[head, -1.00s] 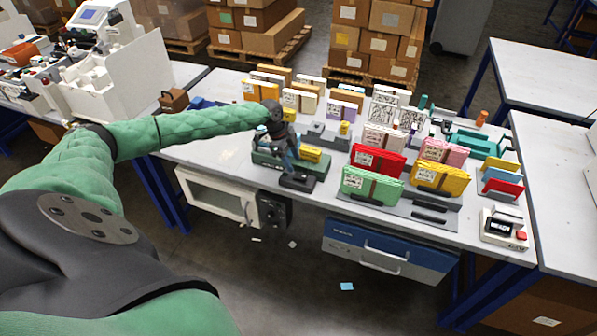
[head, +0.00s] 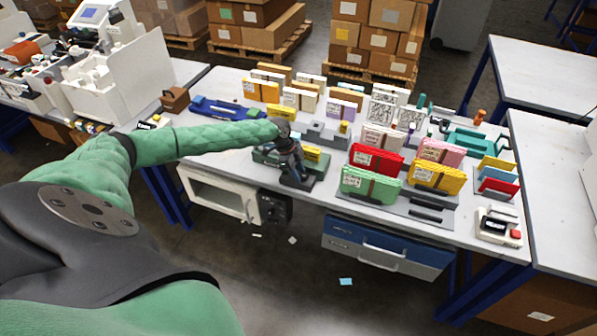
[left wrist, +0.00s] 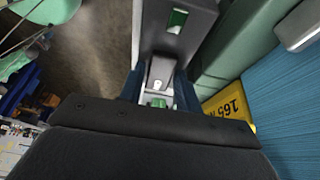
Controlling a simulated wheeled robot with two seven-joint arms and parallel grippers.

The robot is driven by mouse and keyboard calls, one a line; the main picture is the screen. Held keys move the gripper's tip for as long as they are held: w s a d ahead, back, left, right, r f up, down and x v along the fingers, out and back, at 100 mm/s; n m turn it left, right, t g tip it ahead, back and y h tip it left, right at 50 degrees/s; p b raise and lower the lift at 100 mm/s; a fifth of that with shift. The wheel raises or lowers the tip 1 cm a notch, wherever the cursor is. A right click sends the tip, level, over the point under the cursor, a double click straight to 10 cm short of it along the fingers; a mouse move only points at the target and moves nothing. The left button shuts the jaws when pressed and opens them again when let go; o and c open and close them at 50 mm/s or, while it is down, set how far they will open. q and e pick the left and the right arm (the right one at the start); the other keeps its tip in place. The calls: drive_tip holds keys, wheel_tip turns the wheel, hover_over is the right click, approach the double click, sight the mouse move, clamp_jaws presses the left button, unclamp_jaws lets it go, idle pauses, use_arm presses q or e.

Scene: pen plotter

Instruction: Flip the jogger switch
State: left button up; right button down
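The jogger (head: 268,158) is a low green machine with a yellow block on it, near the table's front edge. A dark box (head: 298,182) stands at its front; in the left wrist view this box (left wrist: 172,45) has a small green window and a pale grey switch (left wrist: 158,75) with a green part below. My left gripper (head: 295,172) is over the dark box and hides much of it in the head view. In the left wrist view its dark blue fingers (left wrist: 160,92) stand apart on either side of the switch; contact cannot be told. My right gripper is not in view.
Right of the jogger stands a grey rack (head: 430,212) with green, red and yellow packs. A small device with a red button (head: 498,228) is at the table's right corner. A blue tool (head: 225,108) lies at the back left. In the left wrist view the green body (left wrist: 225,50) is close on the right.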

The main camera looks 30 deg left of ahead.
use_arm(q)
drive_tip(key=c, duration=0.6)
drive_tip(key=shift+o, duration=0.2)
drive_tip(key=shift+d+r+y, duration=0.1)
drive_tip(key=shift+d+y, duration=0.1)
drive_tip(key=shift+y, duration=0.1)
drive_tip(key=shift+w+d+r+g+y+p, duration=0.15)
drive_tip(key=shift+y+p, duration=0.1)
drive_tip(key=shift+y, duration=0.25)
drive_tip(key=shift+d+f+g+y+p, duration=0.1)
drive_tip(key=shift+d+g+y+p, duration=0.1)
drive_tip(key=shift+y, duration=0.3)
drive_tip(key=shift+d+g+y+p, duration=0.15)
drive_tip(key=shift+g+y+p, duration=0.2)
drive_tip(key=shift+y, duration=0.75)
drive_tip(key=o, duration=1)
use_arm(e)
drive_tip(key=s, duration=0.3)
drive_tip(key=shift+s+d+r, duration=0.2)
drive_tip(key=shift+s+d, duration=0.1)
